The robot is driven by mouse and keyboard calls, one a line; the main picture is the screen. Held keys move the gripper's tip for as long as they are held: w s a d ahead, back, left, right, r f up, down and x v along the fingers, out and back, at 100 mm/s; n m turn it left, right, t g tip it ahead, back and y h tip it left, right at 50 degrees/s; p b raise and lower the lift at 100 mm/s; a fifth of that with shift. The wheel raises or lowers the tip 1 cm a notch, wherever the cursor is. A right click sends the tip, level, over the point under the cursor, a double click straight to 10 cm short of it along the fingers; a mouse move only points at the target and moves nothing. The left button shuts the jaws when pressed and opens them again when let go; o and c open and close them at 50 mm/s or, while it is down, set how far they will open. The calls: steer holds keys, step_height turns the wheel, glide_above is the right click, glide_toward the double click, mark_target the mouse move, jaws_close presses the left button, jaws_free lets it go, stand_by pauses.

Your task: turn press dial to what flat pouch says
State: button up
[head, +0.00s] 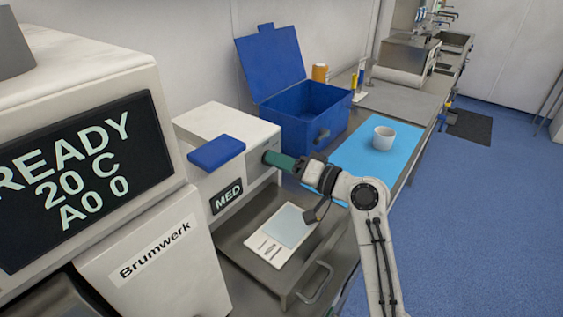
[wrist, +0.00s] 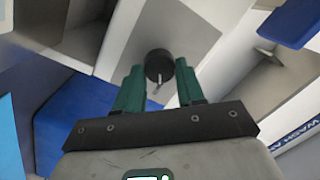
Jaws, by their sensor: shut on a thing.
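The press (head: 225,122) is a white box with a blue lever on its front and a small dark display (head: 227,197) reading "MED". Its round black dial (wrist: 158,66) has a light pointer mark and sits between my green fingers in the wrist view. My gripper (wrist: 160,72) is shut on the dial; in the head view the fingers reach its right side and largely hide it. The flat pouch (head: 288,226), white with a pale blue part, lies on the metal surface below the press. Its print is too small to read.
A large machine (head: 85,130) at left shows "READY 20 C A0 0". Behind the press stands an open blue box (head: 305,118). A white cup (head: 384,138) stands on a light blue mat (head: 352,158). A metal handle (head: 316,284) sticks out at the front edge.

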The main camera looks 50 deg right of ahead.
steer(key=c, duration=0.3)
steer(key=shift+c, duration=0.2)
steer(key=shift+m+p, duration=0.4)
steer(key=shift+f+m+t+h+p, duration=0.15)
steer(key=shift+m+t+p, duration=0.15)
steer(key=shift+m+p, duration=2.15)
steer(key=shift+f+m+t+h+p, duration=0.25)
steer(key=shift+m+p, duration=1.2)
steer(key=shift+m, duration=1.9)
steer(key=shift+r, duration=0.1)
steer(key=o, duration=1)
